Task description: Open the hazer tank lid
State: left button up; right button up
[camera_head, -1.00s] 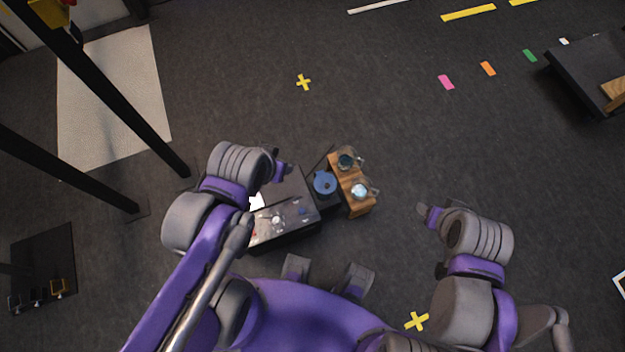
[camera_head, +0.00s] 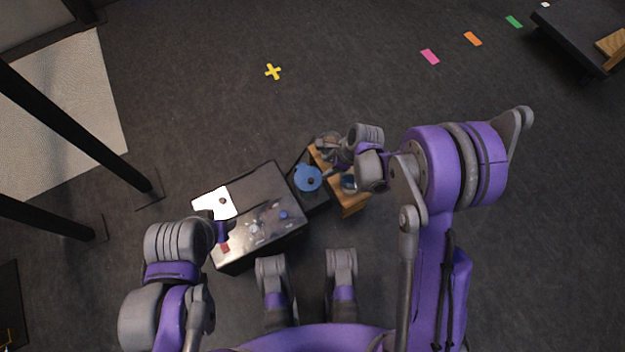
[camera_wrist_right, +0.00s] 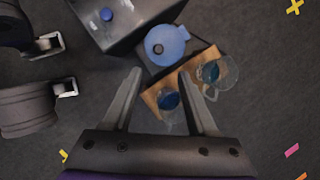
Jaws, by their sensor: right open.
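The hazer tank lid, a round blue disc with a dark centre, (camera_head: 308,178) sits shut-looking on a small dark box joined to the right side of the hazer (camera_head: 262,185). It also shows in the right wrist view (camera_wrist_right: 167,45), just beyond the fingertips. My right gripper (camera_head: 338,157) is above and to the right of the lid, over the wooden board. In the wrist view its jaws (camera_wrist_right: 160,76) are apart and empty, not touching the lid. My left gripper (camera_head: 219,222) hovers over the hazer's left part; its jaws are too dark to judge.
A wooden board (camera_head: 353,205) beside the tank carries two glass jugs with bluish contents (camera_wrist_right: 215,73), (camera_wrist_right: 168,101), close to my right gripper. The hazer's panel has a blue knob (camera_head: 284,215). Black posts (camera_head: 80,125) stand at left.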

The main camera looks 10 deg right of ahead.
aim_at(311, 180)
jog(key=shift+m, duration=0.7)
jog(key=b+x, duration=0.1)
jog(key=x, duration=0.4)
jog(key=b+x, duration=0.1)
jog(key=x, duration=0.4)
jog(key=b+x, duration=0.1)
jog(key=x, duration=0.3)
jog(key=shift+s+d+f+b, duration=0.2)
jog(key=shift+f+b, duration=0.15)
jog(key=shift+f, duration=0.2)
grip_shut()
